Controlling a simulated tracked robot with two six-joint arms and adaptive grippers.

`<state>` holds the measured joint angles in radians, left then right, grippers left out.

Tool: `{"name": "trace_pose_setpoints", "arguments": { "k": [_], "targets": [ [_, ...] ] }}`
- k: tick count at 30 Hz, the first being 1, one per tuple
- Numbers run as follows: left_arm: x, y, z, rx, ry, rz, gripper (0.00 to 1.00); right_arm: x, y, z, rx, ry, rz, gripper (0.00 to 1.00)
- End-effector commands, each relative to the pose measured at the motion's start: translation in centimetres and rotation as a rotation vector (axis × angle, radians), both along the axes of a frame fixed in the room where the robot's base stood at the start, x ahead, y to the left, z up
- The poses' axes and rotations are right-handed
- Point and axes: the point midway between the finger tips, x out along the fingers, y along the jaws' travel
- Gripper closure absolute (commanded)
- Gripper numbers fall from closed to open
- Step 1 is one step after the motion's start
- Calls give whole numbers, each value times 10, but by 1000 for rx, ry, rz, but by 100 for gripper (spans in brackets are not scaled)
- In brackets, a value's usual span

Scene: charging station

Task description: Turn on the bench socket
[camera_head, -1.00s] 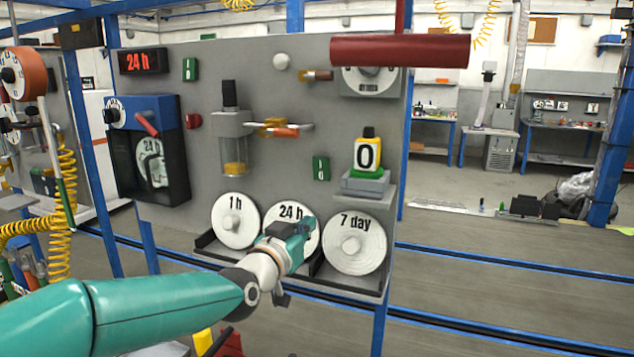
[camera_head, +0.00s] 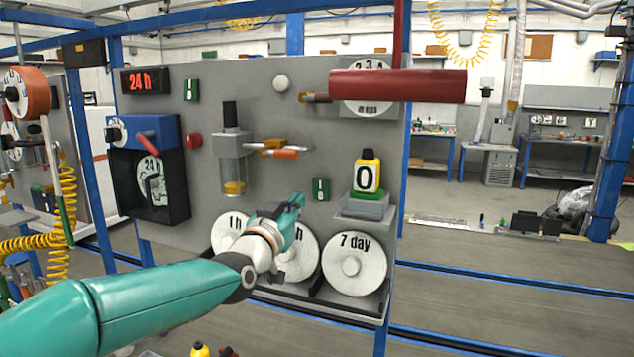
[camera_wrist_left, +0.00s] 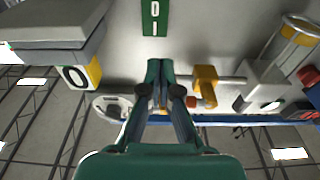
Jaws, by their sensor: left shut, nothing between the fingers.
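A green rocker switch marked I and 0 (camera_head: 320,190) is on the grey panel, left of a black-and-yellow block marked 0 (camera_head: 367,172) on a grey box. The switch also shows at the top of the left wrist view (camera_wrist_left: 155,17). A second green switch (camera_head: 191,90) is at the panel's upper left. No label names the bench socket. My right gripper is not in view.
White discs, including the 7 day disc (camera_head: 354,263), stand on the lower rack. An orange-handled valve (camera_head: 280,149) and a clear-bowled filter (camera_head: 232,165) project from the panel left of the switch. A red cylinder (camera_head: 400,87) juts out at upper right.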

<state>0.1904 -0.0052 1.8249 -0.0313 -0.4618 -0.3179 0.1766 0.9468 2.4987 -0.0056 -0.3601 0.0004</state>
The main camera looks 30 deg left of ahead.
Motion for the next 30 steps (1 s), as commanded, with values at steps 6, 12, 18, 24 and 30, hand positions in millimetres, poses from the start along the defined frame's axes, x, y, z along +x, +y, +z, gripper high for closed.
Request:
{"name": "trace_pose_setpoints", "arguments": {
  "k": [6, 12, 18, 24, 30],
  "targets": [
    [46, 11, 9, -1, 3, -1, 100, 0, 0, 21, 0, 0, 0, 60],
    [76, 17, 13, -1, 1, -1, 100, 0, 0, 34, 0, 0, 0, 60],
    [88, 20, 13, -1, 0, -1, 100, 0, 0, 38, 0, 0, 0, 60],
    [89, 20, 13, -1, 0, -2, 100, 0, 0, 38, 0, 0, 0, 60],
    [89, 22, 14, -2, 3, 1, 100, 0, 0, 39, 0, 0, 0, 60]
  ]
}}
